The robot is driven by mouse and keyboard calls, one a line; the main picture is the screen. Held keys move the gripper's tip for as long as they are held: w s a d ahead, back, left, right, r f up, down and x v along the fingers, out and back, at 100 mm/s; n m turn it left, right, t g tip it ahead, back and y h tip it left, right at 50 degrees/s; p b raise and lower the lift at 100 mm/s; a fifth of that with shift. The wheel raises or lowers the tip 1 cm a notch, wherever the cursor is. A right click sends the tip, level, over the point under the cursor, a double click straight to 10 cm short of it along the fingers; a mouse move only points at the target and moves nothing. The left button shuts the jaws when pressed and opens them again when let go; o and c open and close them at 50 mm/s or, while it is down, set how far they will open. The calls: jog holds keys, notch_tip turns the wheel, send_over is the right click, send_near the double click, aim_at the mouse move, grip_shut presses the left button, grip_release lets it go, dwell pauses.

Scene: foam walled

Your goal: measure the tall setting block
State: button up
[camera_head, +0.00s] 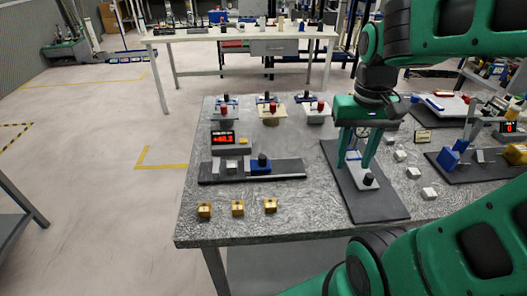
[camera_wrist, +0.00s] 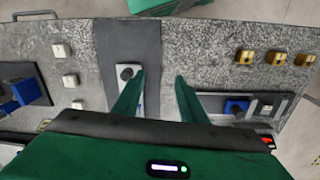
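My gripper (camera_head: 357,168) hangs over a dark base plate (camera_head: 384,205) bearing a light grey slide with a black knob (camera_head: 369,179). In the wrist view my gripper (camera_wrist: 160,76) is open, with nothing between its fingers; the black knob (camera_wrist: 126,73) lies just left of them. A round dial (camera_head: 362,132) shows behind the fingers. Several pale blocks, such as one (camera_head: 429,193), stand right of the plate. Three brass blocks (camera_head: 238,207) stand in a row at the front left. I cannot tell which block is the tall setting block.
A fixture with a blue slide (camera_head: 261,167) and red-digit display (camera_head: 223,137) stands left. Another fixture with a blue part (camera_head: 448,160) is at right, near a display (camera_head: 508,127). Red-knobbed devices (camera_head: 270,110) line the back. Bare tabletop (camera_head: 310,205) lies front centre.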

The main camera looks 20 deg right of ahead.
jog(key=w+a+r+n, duration=0.25)
jog(key=w+a, duration=0.35)
jog(key=w, duration=0.3)
jog(key=n, duration=0.2)
send_over(263, 157)
notch_tip(263, 157, down, 9)
jog(key=shift+f, duration=0.2)
jog(key=c, duration=0.9)
